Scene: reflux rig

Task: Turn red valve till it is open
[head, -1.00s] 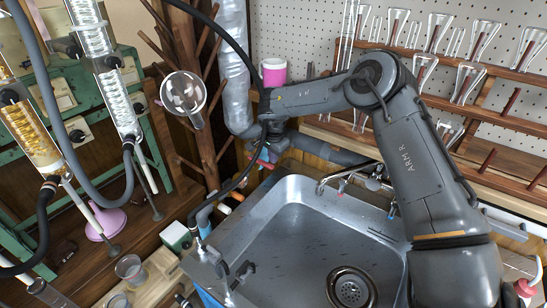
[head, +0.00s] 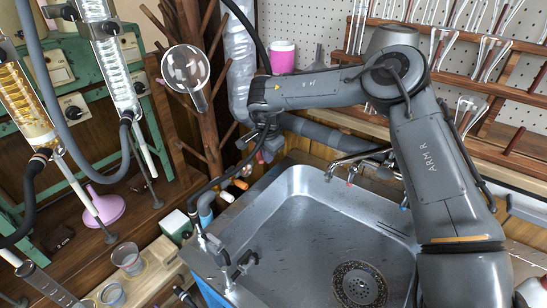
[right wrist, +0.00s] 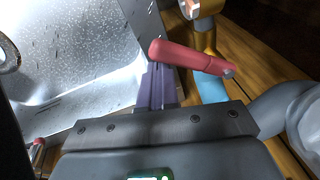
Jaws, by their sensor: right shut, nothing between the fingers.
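The red valve handle (right wrist: 190,57) shows in the right wrist view as a red lever lying nearly sideways across the picture, beside a brass fitting (right wrist: 206,38) and a blue pipe (right wrist: 211,88). My right gripper (right wrist: 157,72) is shut and empty, its purple-grey fingers at the left end of the lever. The tips seem close against or just under the lever; I cannot tell whether they touch. In the head view my right gripper (head: 262,150) is small, behind the sink's far left corner, and largely hides the valve. My left gripper is not in view.
The steel sink (head: 310,235) lies in front of my right arm, with a tap (head: 352,163) at its back edge. A grey pipe (head: 325,132) runs behind the gripper. A black hose and glass columns (head: 108,60) stand left; glassware racks fill the back right.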

